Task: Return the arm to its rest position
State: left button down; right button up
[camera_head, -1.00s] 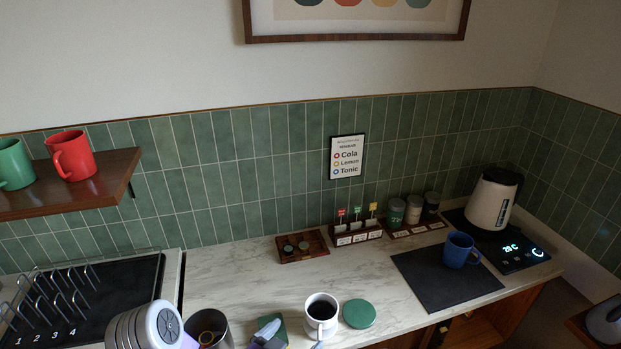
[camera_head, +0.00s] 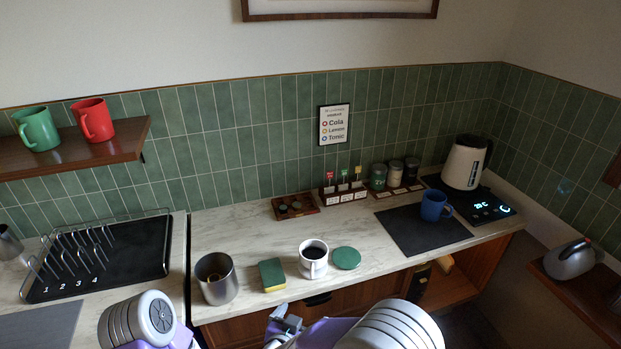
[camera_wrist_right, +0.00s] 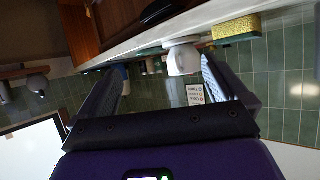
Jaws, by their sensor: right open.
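My right gripper (camera_head: 284,326) is in front of the counter's front edge, below the sponge in the head view. In the right wrist view its two fingers (camera_wrist_right: 163,66) are spread with nothing between them. My right forearm comes in from the bottom right. My left arm shows at the bottom left, but its gripper is out of the picture. A green and yellow sponge (camera_head: 272,275) lies on the counter, apart from the right gripper. Beside it stands a white mug (camera_head: 313,259) with dark liquid, also seen in the right wrist view (camera_wrist_right: 182,60).
A metal canister (camera_head: 216,279) stands left of the sponge, and a green disc (camera_head: 346,258) lies right of the mug. A blue mug (camera_head: 434,206) stands on a dark mat (camera_head: 408,236). The counter's front edge and wooden cabinet (camera_head: 352,296) are close to the right arm.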

jog(key=s+d+f+n+g+y, duration=0.15)
jog(key=d+f, duration=0.25)
jog(key=f, duration=0.5)
jog(key=s+d+f+g+y, duration=0.1)
jog(key=d+f+g+y, duration=0.3)
jog(key=f, duration=0.5)
jog(key=s+d+f+g+y, duration=0.1)
jog(key=s+f, duration=0.3)
jog(key=s, duration=0.4)
jog(key=s+d+f+g+y, duration=0.2)
jog(key=s+d+f+g, duration=0.1)
jog(key=s, duration=0.5)
jog(key=shift+s+f+g, duration=0.3)
jog(key=shift+f+g, duration=0.2)
jog(key=shift+g, duration=0.35)
